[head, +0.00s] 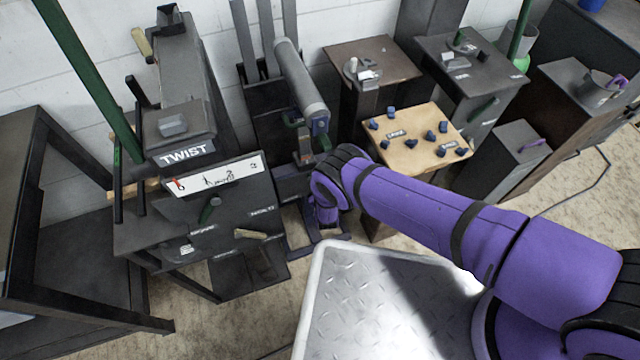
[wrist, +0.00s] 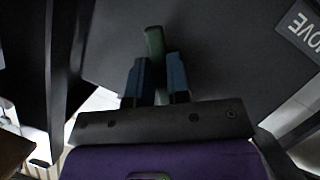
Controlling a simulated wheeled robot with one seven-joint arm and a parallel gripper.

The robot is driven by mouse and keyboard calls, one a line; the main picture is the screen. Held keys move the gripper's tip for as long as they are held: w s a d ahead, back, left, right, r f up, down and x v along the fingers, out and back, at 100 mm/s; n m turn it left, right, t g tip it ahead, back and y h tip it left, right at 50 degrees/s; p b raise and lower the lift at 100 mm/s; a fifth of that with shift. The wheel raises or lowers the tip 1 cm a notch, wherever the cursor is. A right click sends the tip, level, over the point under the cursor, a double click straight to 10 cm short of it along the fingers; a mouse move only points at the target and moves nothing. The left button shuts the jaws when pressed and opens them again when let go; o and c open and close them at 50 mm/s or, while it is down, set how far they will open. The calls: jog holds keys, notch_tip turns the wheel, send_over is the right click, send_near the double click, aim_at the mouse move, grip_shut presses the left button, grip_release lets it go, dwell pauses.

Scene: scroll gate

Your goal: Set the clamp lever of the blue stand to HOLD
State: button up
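In the wrist view a green lever handle (wrist: 154,42) reaches up from between the two blue fingers of my gripper (wrist: 158,72). The fingers flank it closely; I cannot tell whether both touch it. In the head view my gripper (head: 326,212) points down beside the dark central stand, and its fingertips are hidden. I cannot tell which handle is the clamp lever, and no HOLD mark is readable.
A dark plate with an upside-down label (wrist: 305,30) ending in "OVE" lies below in the wrist view. A TWIST cabinet (head: 180,130) stands left. A wooden board (head: 405,155) with blue pieces stands right of my wrist. A metal tread plate (head: 370,290) is in front.

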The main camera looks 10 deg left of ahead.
jog(key=o, duration=0.4)
jog(key=shift+o, duration=0.2)
jog(key=v, duration=1)
jog(key=shift+s, duration=0.4)
jog(key=shift+d, duration=0.2)
